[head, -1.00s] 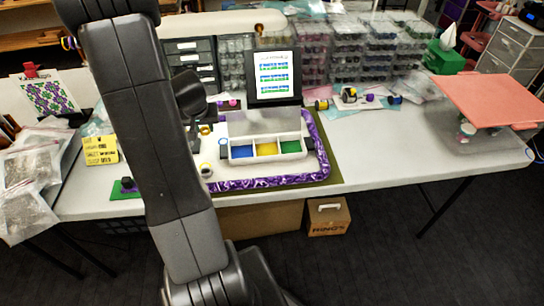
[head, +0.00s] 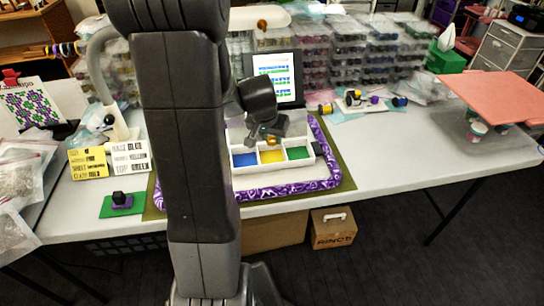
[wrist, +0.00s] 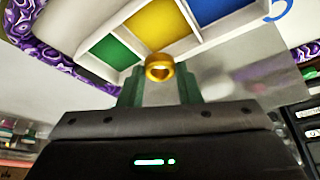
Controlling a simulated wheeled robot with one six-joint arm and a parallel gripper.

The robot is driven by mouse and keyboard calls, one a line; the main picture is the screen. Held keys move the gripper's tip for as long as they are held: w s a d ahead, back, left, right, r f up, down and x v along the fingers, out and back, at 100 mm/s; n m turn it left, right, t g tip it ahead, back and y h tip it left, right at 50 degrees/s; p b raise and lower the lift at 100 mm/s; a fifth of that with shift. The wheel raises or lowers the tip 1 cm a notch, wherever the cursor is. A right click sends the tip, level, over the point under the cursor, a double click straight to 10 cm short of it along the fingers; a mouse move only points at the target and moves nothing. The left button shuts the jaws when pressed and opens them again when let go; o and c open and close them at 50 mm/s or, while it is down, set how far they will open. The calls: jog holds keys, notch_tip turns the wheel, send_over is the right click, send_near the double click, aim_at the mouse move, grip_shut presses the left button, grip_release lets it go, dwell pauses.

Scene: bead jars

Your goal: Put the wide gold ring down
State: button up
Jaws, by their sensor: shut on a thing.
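The wide gold ring (wrist: 159,67) is held between my gripper's fingertips (wrist: 160,84) in the wrist view. In the head view, my gripper (head: 270,133) holds the ring (head: 272,142) at the back of the white sorting tray (head: 318,148), in line with its middle, yellow compartment (head: 271,156). The blue compartment (head: 244,159) is to the left and the green compartment (head: 297,153) to the right. The ring looks raised above the tray; its exact height is hard to tell. The wrist view shows the tray reversed, with green (wrist: 112,50) at left and blue (wrist: 213,10) at right.
A purple patterned border (head: 322,184) surrounds the work mat. A screen (head: 275,80) stands behind the tray. Cards (head: 130,158) and a dark block on a green mat (head: 122,204) lie at left.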

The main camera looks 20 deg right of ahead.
aim_at(273, 157)
jog(key=shift+f+b, duration=0.75)
jog(key=shift+f, duration=2.6)
jog(key=shift+f, duration=0.1)
jog(key=shift+f, duration=0.1)
jog(key=o, duration=0.7)
jog(key=shift+o, duration=0.2)
jog(key=shift+r, duration=0.3)
jog(key=p+v, duration=0.2)
jog(key=v, duration=1)
jog(key=shift+w, duration=0.15)
